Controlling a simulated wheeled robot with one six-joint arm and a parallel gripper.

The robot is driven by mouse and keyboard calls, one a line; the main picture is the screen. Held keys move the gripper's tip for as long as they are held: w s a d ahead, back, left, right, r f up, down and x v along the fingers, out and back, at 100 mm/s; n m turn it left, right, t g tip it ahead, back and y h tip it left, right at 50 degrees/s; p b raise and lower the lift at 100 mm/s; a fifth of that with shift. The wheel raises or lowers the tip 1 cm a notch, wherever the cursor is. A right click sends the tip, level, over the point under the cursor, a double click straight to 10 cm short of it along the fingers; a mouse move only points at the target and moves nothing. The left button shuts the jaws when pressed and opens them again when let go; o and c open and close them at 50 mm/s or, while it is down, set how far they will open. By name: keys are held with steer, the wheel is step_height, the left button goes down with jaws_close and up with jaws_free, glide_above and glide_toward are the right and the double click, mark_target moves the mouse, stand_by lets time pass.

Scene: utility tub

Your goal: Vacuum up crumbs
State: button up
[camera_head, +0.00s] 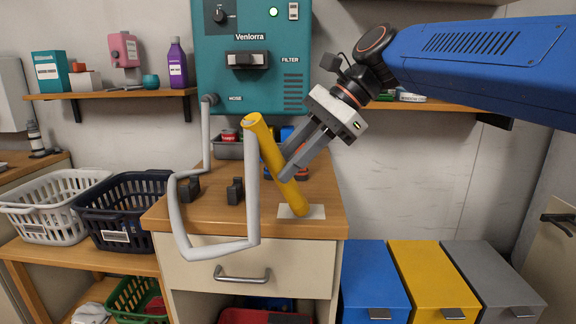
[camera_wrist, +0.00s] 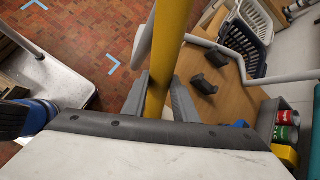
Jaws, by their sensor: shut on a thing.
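My gripper (camera_head: 296,160) is shut on a yellow vacuum wand (camera_head: 273,163) above the wooden counter (camera_head: 215,215). The wand is tilted, its lower end at a white patch (camera_head: 317,212) near the counter's front right edge; I cannot tell whether they touch. A grey hose (camera_head: 190,250) joins the wand's top and loops down past the counter front to the HOSE port of the teal vacuum unit (camera_head: 250,105). In the wrist view the wand (camera_wrist: 168,50) passes between the fingers of my gripper (camera_wrist: 163,95). I cannot make out crumbs.
Two black holders (camera_head: 235,191) stand on the counter, with a grey bin (camera_head: 228,150) of items behind. White (camera_head: 45,212) and dark (camera_head: 125,215) baskets are at left. Blue (camera_head: 372,280), yellow (camera_head: 425,275) and grey (camera_head: 490,275) lidded bins stand at right.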

steer(key=shift+r, duration=2.3)
